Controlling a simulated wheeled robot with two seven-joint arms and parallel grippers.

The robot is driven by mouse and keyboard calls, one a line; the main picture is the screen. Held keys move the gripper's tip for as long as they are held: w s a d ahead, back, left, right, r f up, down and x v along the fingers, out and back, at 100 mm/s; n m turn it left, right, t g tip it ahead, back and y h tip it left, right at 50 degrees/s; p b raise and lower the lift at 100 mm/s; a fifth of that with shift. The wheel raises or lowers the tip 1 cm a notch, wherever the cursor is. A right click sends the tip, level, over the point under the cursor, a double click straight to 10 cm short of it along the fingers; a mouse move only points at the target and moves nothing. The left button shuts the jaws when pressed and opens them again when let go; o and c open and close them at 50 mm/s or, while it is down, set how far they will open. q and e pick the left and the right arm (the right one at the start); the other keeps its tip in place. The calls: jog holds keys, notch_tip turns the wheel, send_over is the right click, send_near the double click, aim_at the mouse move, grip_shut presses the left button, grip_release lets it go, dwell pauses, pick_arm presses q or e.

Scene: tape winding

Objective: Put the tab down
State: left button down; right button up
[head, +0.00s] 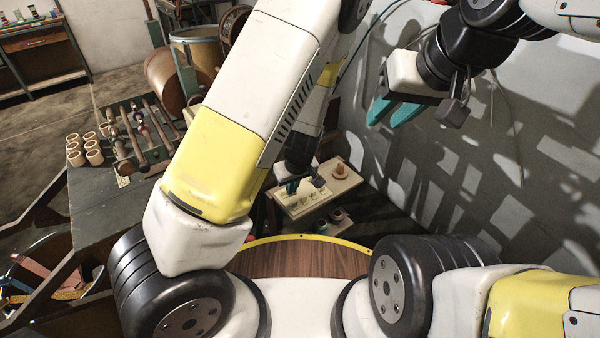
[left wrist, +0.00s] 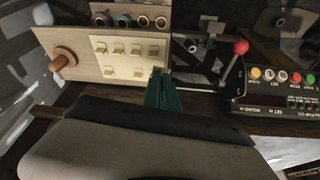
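A light board (head: 325,187) carries several small cream tabs. In the left wrist view the board (left wrist: 75,32) shows tabs in a row (left wrist: 117,48) and two below, one of them a tab (left wrist: 108,71) on the left. My left gripper (head: 292,187) is over the left part of the board in the head view. Its green fingers (left wrist: 161,73) are close together near the board's right edge, with a small cream-yellow tab (left wrist: 160,70) between the tips. Whether that tab touches the board is unclear. My right gripper (head: 385,110) is raised at the upper right, its teal fingers apart and empty.
A wooden peg (left wrist: 63,59) stands on the board. Several spools (left wrist: 140,21) sit beside it. A red-knobbed lever (left wrist: 240,47) and a button panel (left wrist: 275,90) are right of my left gripper. A grey bench (head: 110,210) with tools is at left.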

pick_arm(q)
notch_tip(320, 180, down, 4)
jog(key=s+n, duration=0.2)
jog(key=s, duration=0.1)
send_over(303, 186)
jog(key=shift+f+y, duration=0.3)
jog(key=shift+f, duration=2.3)
jog(key=shift+f, duration=0.15)
jog(key=c, duration=1.7)
grip_release()
